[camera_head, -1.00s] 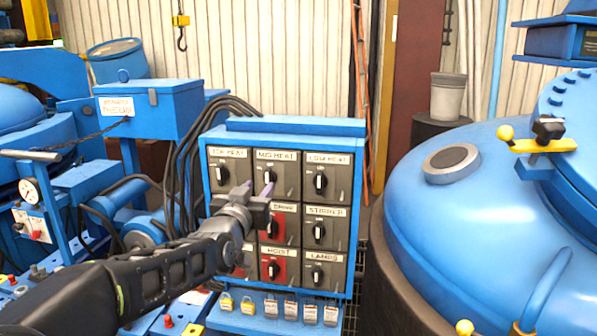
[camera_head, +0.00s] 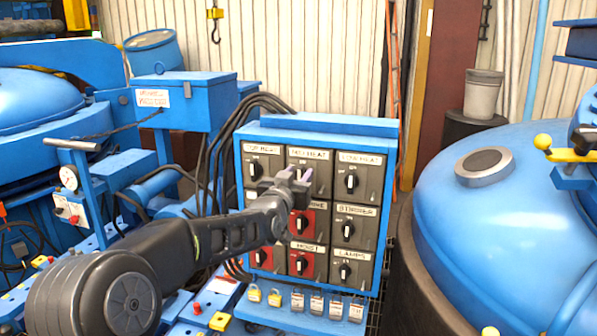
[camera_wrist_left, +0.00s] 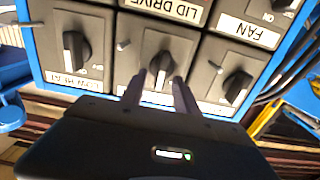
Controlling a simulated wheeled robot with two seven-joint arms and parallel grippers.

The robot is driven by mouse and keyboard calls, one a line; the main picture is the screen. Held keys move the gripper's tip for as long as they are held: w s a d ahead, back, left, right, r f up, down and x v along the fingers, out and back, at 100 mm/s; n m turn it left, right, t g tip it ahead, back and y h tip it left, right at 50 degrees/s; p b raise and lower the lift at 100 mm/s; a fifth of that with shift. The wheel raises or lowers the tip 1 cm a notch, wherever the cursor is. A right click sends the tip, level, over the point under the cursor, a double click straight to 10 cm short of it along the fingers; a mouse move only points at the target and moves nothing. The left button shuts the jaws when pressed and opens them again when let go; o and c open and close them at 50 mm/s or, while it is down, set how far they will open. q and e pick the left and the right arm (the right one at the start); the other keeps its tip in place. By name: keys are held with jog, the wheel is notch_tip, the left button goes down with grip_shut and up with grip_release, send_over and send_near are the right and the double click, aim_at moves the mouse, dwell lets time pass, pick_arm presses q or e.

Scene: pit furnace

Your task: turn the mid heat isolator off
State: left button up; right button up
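The mid heat isolator (camera_head: 310,157) is the top middle grey switch box on the blue-framed panel. In the head view, my left gripper covers its knob. In the left wrist view, which is upside down, its black rotary knob (camera_wrist_left: 161,70) shows, with a pale pointer stripe, roughly upright in that picture. My left gripper (camera_head: 297,176) is in front of this box. In the left wrist view, the two fingertips (camera_wrist_left: 160,84) stand apart, one on each side of the knob, with gaps visible. I cannot tell whether they touch it. My right gripper is not in view.
The top heat (camera_head: 262,150) and low heat (camera_head: 352,183) switches flank it closely. Red and grey switches, including the stirrer (camera_head: 347,230), sit below. Padlocks (camera_head: 316,305) hang along the bottom. A large blue vessel (camera_head: 480,220) stands at right.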

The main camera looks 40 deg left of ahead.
pick_arm(q)
jog(key=shift+w, duration=0.2)
jog(key=shift+c, duration=0.2)
grip_shut()
dwell(0.4)
